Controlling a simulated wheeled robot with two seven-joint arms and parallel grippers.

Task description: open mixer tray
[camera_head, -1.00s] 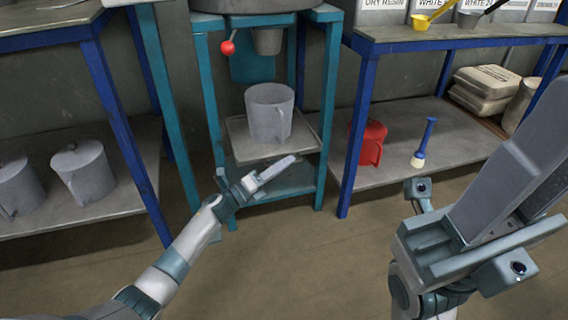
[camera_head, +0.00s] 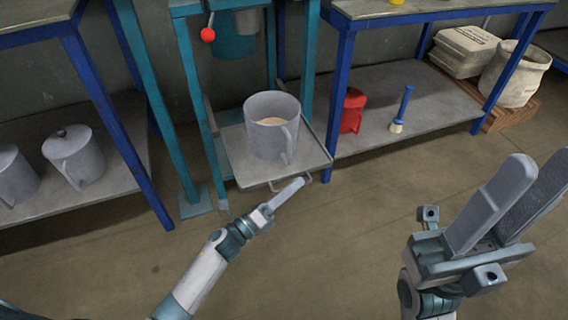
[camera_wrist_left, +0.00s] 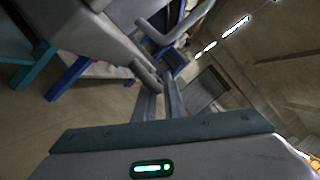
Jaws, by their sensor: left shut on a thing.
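The mixer tray (camera_head: 238,162) is a flat grey plate, pulled forward out of the teal mixer frame (camera_head: 188,90). A grey jug (camera_head: 270,139) stands upright on it, with pale beige contents showing inside. A thin tray handle (camera_head: 277,188) is at the tray's front edge. My left gripper (camera_head: 298,186) is shut on the handle; its fingers partly cover it. In the left wrist view, my left fingers (camera_wrist_left: 160,103) reach up to a grey bar below large grey shapes. My right gripper (camera_head: 533,172) is open and empty at the right, away from the tray.
A red knob (camera_head: 208,35) hangs on the mixer above the tray. Grey lidded jugs (camera_head: 78,160) stand on the left shelf. A red container (camera_head: 352,110) and a blue-handled brush (camera_head: 401,108) are on the right shelf. The floor in front is clear.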

